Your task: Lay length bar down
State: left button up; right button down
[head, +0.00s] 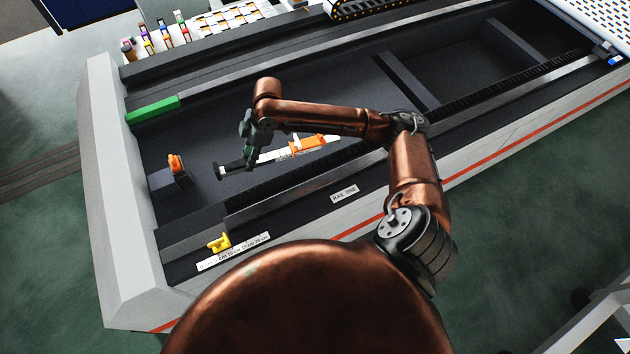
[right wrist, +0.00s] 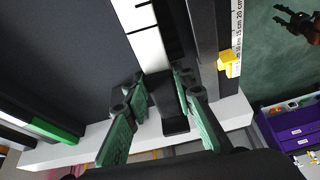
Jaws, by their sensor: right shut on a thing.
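The length bar (head: 270,157) is a white bar with dark marks, an orange slider (head: 308,145) and a black end piece. It lies slantwise over the dark bed of the rack, its black end to the left. My right gripper (head: 248,152) is shut on the bar near its black end. In the right wrist view the bar (right wrist: 146,42) runs up from between the green pads of my right gripper (right wrist: 160,92). I cannot tell whether the bar touches the bed. A copper clawed part, apparently my left gripper (right wrist: 297,22), shows small at the upper right there.
An orange block (head: 175,162) sits on a bracket at the bed's left end. A green strip (head: 152,109) lies along the back rail, and a yellow block (head: 219,242) by the front scale. A dark divider (head: 405,80) crosses the bed; the bed left of it has free room.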

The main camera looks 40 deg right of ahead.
jog(key=shift+w+d+r+n, duration=0.1)
jog(key=shift+d+r+n, duration=0.05)
jog(key=shift+d+n, duration=0.15)
jog(key=shift+w+d+r+n, duration=0.1)
jog(key=shift+d+n, duration=0.1)
jog(key=shift+d, duration=0.2)
jog(key=s+d+f+p, duration=0.1)
jog(key=s+d+f, duration=0.1)
jog(key=s, duration=0.1)
jog(key=s+d+f+p, duration=0.1)
jog(key=s+d+f, duration=0.1)
jog(key=s+f, duration=0.1)
jog(key=s+d+f+p, duration=0.1)
jog(key=s+d+f, duration=0.1)
jog(key=s+f, duration=0.1)
jog(key=shift+s+d+f, duration=0.1)
jog(key=shift+s+d, duration=0.15)
jog(key=shift+s, duration=0.65)
jog(key=shift+s+d+f, duration=0.3)
jog(key=shift+s+f, duration=0.1)
jog(key=shift+f, duration=0.25)
jog(key=f, duration=0.1)
jog(key=f+p, duration=0.1)
jog(key=f, duration=0.1)
jog(key=shift+s+d, duration=0.1)
jog(key=shift+s, duration=0.1)
jog(key=shift+f, duration=0.3)
jog(key=c, duration=1.6)
grip_release()
